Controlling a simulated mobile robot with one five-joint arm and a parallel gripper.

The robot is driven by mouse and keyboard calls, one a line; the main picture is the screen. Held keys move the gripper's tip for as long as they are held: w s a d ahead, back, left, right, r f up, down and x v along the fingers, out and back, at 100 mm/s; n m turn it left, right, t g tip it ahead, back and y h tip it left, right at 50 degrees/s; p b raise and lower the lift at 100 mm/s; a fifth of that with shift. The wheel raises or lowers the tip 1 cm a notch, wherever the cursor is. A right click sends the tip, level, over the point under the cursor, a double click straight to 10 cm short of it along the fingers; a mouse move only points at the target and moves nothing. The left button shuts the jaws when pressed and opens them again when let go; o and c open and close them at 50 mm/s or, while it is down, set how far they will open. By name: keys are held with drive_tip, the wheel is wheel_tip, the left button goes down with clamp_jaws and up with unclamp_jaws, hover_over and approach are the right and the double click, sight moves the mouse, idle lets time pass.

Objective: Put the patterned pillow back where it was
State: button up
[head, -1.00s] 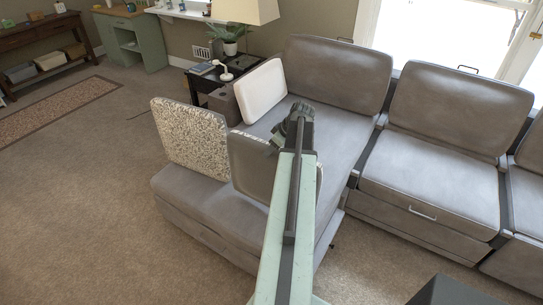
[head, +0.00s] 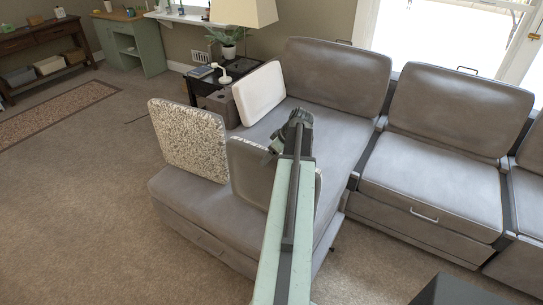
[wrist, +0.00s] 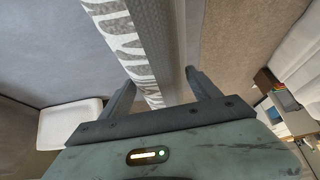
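A cushion with a plain grey face (head: 250,172) stands on the near end of the grey sofa. Its top edge shows a white-and-grey pattern. In the wrist view the bold patterned strip (wrist: 131,45) and a grey textured band run between my two fingers. My gripper (head: 272,150) is over this cushion's upper right edge; in the wrist view my gripper (wrist: 160,82) has its fingers apart, either side of it. Firm contact cannot be made out. My arm hides the cushion's right part. A second, finely speckled pillow (head: 188,140) stands upright at the sofa's left edge.
A white pillow (head: 260,93) leans at the sofa's far left corner; it also shows in the wrist view (wrist: 68,122). A dark side table (head: 235,66) with a lamp (head: 243,10) and plant stands behind. The grey seat (head: 325,150) right of my gripper is clear.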

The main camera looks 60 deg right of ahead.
drive_tip(key=shift+r, duration=0.25)
drive_tip(key=p+v, duration=1)
drive_tip(key=v, duration=0.1)
drive_tip(key=shift+s+r+p, duration=0.25)
drive_tip(key=shift+r+p, duration=0.1)
drive_tip(key=w+a+f+g+y, duration=0.1)
drive_tip(key=w+a+g, duration=0.1)
drive_tip(key=w+a, duration=1)
drive_tip(key=w+a+f+g+y, duration=0.1)
drive_tip(key=w+a, duration=0.7)
drive_tip(key=a, duration=0.8)
drive_tip(key=w+a+f+g+h, duration=0.1)
drive_tip(key=a+g+h, duration=0.1)
drive_tip(key=a, duration=2.9)
drive_tip(key=shift+g, duration=0.5)
